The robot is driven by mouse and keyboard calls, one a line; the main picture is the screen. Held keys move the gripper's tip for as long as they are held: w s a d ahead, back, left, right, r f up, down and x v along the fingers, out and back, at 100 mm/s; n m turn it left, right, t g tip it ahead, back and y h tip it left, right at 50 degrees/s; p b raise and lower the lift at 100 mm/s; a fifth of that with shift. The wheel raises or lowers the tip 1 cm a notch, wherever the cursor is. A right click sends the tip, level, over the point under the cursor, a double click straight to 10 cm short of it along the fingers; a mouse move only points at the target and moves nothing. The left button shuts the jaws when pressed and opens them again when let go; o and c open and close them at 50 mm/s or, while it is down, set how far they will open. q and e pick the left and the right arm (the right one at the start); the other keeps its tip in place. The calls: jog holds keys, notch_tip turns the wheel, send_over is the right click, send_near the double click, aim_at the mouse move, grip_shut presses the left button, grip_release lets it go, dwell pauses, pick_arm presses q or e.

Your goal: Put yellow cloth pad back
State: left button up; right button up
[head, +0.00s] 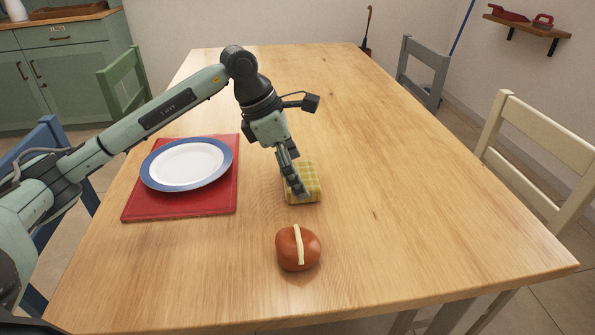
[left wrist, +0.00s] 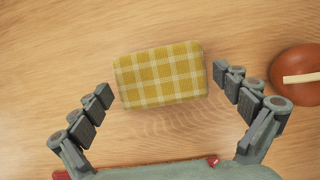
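The yellow checked cloth pad (head: 313,180) lies on the wooden table, right of the plate. It also shows whole in the left wrist view (left wrist: 161,74). My left gripper (head: 299,190) hangs over the pad and hides part of it in the head view. In the left wrist view my left gripper (left wrist: 164,89) is open, with one finger at each side of the pad and nothing held between them. Whether the fingertips touch the pad is hard to tell. My right gripper is not in view.
A white plate with a blue rim (head: 187,164) sits on a red mat (head: 224,201) at the left. A red-brown round object with a pale strip (head: 298,248) stands in front of the pad. The table's (head: 430,215) right side and back are clear. Chairs stand around it.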

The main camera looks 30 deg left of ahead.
pick_arm(q)
jog(key=shift+r+p, duration=0.25)
jog(key=shift+p, duration=0.05)
jog(key=v, duration=1.1)
jog(key=shift+a+r, duration=0.15)
jog(key=shift+r, duration=0.25)
jog(key=shift+s, duration=0.1)
